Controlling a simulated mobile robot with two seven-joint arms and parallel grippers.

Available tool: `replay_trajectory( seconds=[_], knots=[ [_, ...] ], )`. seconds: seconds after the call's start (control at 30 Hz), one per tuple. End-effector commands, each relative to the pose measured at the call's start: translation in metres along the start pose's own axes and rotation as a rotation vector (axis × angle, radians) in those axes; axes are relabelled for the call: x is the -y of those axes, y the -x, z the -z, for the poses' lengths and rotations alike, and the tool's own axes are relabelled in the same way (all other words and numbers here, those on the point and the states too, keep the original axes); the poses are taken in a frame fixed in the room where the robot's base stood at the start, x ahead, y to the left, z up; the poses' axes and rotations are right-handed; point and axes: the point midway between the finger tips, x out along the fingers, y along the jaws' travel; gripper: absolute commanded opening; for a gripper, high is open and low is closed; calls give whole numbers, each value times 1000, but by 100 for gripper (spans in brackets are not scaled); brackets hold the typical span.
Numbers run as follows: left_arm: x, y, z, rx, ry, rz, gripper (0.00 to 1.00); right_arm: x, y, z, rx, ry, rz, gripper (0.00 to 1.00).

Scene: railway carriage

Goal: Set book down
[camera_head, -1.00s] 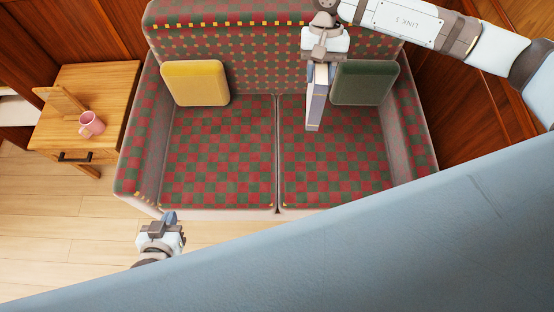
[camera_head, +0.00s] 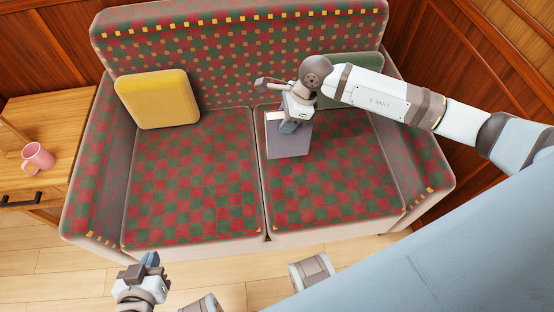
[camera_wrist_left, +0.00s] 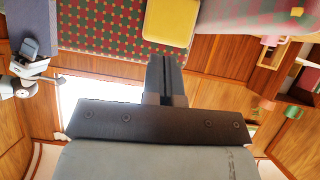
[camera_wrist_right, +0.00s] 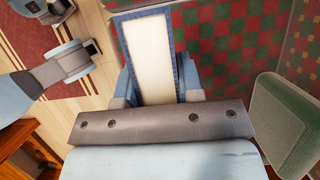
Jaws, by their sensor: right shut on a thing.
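The book (camera_head: 289,143) has a grey-blue cover and is over the right seat cushion of the checked sofa (camera_head: 190,180). I cannot tell whether it touches the cushion. My right gripper (camera_head: 289,124) is shut on its upper edge. In the right wrist view the book (camera_wrist_right: 148,58) shows its cream page edge framed by blue covers, between my fingers. My left gripper (camera_head: 149,261) is shut and empty, low in front of the sofa's left part. Its fingers (camera_wrist_left: 166,72) lie together in the left wrist view.
A yellow cushion (camera_head: 158,98) leans at the sofa's left back. A green cushion (camera_head: 352,63) is at the right back, partly behind my right arm. The left seat is clear.

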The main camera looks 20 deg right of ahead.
Motion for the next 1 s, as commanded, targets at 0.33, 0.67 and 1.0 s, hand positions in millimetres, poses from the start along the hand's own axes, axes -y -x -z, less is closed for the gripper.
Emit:
replay_trajectory(
  seconds=[0.33, 0.67, 1.0],
  knots=[
    [-2, -5, -6, -12, 7, -8, 0, -1, -83, 34, 0, -1, -3, 0],
    [-3, -3, 1, -30, 8, -12, 0, 0, -110, 45, -1, 2, -1, 0],
    [-3, -5, -3, -32, 11, -15, 0, 0, -145, 60, 1, 3, -1, 0]
  ],
)
